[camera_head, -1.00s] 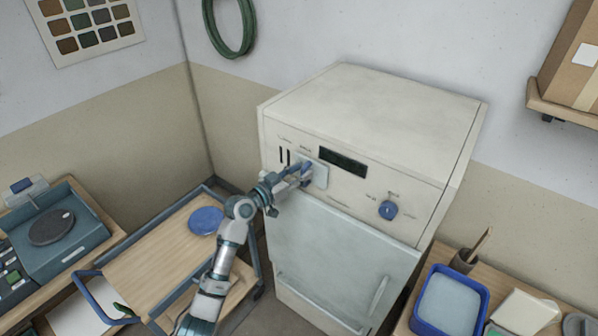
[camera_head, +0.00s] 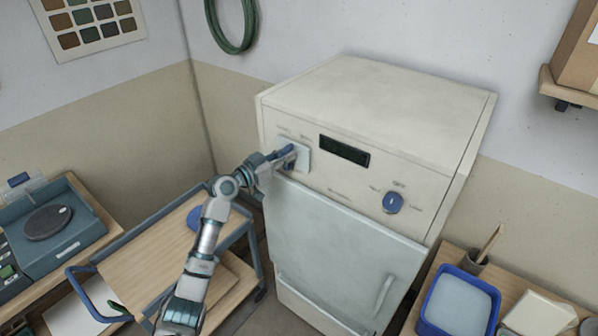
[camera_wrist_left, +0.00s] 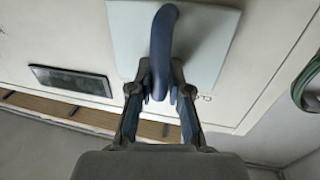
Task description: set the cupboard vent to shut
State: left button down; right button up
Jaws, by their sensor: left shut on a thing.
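The vent on the cupboard front (camera_head: 340,235) has a pale sliding plate (camera_head: 304,160) with a blue handle (camera_head: 287,149), left of the dark display. My left gripper (camera_head: 280,157) is shut on the blue handle. In the left wrist view, the fingers (camera_wrist_left: 160,98) close on the curved blue handle (camera_wrist_left: 164,35), and the plate (camera_wrist_left: 215,40) lies flat on the panel behind it. No dark vent slots show now; the plate and gripper cover that area. My right gripper is not in view.
A blue knob (camera_head: 392,203) sits right of the display (camera_head: 344,150). A wooden-topped trolley (camera_head: 150,262) stands at left, under my arm. A blue tub (camera_head: 436,296) stands on a bench at lower right. A shelf with a box (camera_head: 575,85) is at upper right.

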pick_arm(q)
jog(key=shift+w+a+r, duration=0.25)
jog(key=shift+a, duration=0.15)
jog(key=shift+w+a+r, duration=0.2)
jog(key=shift+a, duration=0.2)
jog(key=c, duration=1.1)
grip_release()
jog(key=shift+c, duration=0.2)
jog(key=shift+w+a+f, duration=0.1)
jog(key=shift+a+f, duration=0.05)
jog(key=shift+a, duration=0.05)
jog(key=v, duration=1.2)
jog(key=shift+a+f, duration=0.15)
jog(key=shift+a, duration=0.05)
